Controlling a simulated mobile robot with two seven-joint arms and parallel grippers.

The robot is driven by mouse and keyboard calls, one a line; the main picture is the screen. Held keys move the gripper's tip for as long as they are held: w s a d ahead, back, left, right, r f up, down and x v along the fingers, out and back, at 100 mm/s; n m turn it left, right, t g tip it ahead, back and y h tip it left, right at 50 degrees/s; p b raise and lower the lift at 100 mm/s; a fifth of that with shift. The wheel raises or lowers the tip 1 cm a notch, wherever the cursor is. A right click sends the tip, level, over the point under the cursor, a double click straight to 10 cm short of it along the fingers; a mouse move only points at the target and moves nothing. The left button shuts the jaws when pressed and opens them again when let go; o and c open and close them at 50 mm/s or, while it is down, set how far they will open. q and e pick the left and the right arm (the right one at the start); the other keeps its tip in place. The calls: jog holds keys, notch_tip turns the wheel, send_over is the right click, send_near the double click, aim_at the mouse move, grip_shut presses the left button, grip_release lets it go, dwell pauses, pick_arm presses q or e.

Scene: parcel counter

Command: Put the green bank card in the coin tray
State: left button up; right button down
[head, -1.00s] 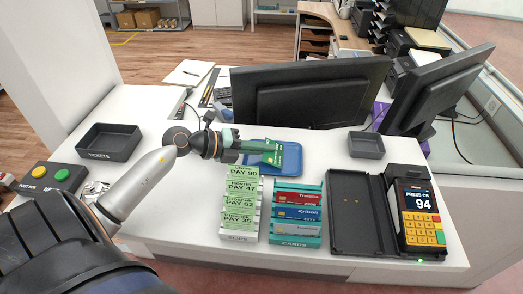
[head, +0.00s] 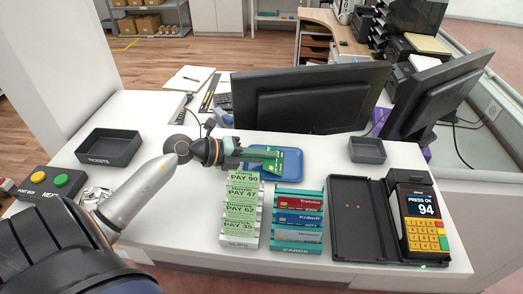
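The green bank card (head: 292,161) is at the fingertips of my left gripper (head: 268,153), which comes in from the left and looks shut on it. The card is tilted and overlaps the blue tray (head: 265,176), which looks like the coin tray. The card hides part of the tray; I cannot tell whether it touches the tray. My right gripper is not in view.
A slips rack (head: 238,243) and a cards rack (head: 296,247) stand in front of the blue tray. A small grey tray (head: 367,151), a tickets tray (head: 108,150) and monitors (head: 310,95) stand around.

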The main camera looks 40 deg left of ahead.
pick_arm(q)
jog(key=b+v, duration=0.1)
jog(key=v, duration=1.1)
